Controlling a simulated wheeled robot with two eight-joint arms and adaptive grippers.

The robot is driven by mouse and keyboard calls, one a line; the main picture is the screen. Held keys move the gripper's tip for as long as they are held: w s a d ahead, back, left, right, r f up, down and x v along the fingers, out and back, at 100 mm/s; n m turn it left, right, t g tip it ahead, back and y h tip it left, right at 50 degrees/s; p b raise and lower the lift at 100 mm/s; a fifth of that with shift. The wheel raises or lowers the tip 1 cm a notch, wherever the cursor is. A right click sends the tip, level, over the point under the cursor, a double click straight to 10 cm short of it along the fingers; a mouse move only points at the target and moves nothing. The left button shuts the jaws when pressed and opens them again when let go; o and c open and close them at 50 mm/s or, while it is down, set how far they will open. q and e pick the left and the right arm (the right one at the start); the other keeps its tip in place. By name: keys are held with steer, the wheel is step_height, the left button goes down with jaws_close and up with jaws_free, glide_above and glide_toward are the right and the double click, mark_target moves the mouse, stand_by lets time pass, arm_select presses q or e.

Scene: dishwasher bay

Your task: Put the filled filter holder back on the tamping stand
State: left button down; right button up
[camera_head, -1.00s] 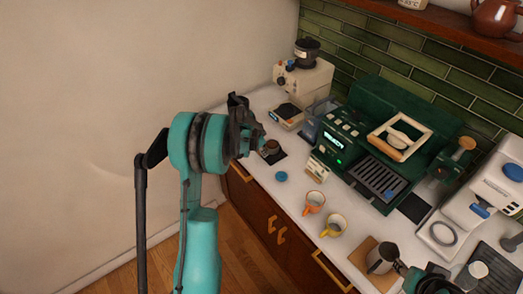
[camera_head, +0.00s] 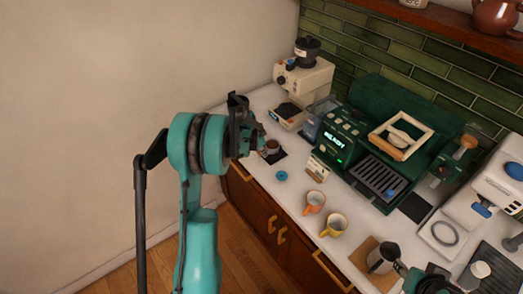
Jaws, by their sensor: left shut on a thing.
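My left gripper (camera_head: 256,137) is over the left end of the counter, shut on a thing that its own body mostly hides. I take this to be the filter holder, but its shape is not clear. Just below and right of the gripper, the tamping stand (camera_head: 272,147) shows as a small round brown-topped piece on a dark mat. I cannot tell whether the held thing touches the stand. My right gripper (camera_head: 432,282) shows only in part at the bottom right; its fingers are not clear.
A cream grinder (camera_head: 303,78) stands behind the stand. A green espresso machine (camera_head: 385,140) is to its right. A blue disc (camera_head: 281,176), an orange cup (camera_head: 314,202), a yellow cup (camera_head: 335,226) and a metal jug (camera_head: 381,259) are along the front of the white counter.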

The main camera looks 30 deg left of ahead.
arm_select(q)
steer(key=c, duration=1.3)
jaws_free()
steer(key=shift+o, duration=0.2)
steer(key=v, duration=1.2)
steer(key=shift+f, duration=0.1)
steer(key=s+d+r+n+t+b, duration=0.1)
steer(key=s+d+n+b, duration=0.2)
steer(key=s+d+b, duration=0.85)
steer(key=s+d+f+n+t+p, duration=0.1)
steer(key=s+d+f, duration=0.4)
steer(key=s+d, duration=0.5)
steer(key=shift+s+d+n+p, duration=0.2)
steer(key=shift+s+n+p, duration=0.5)
steer(key=shift+s, duration=0.5)
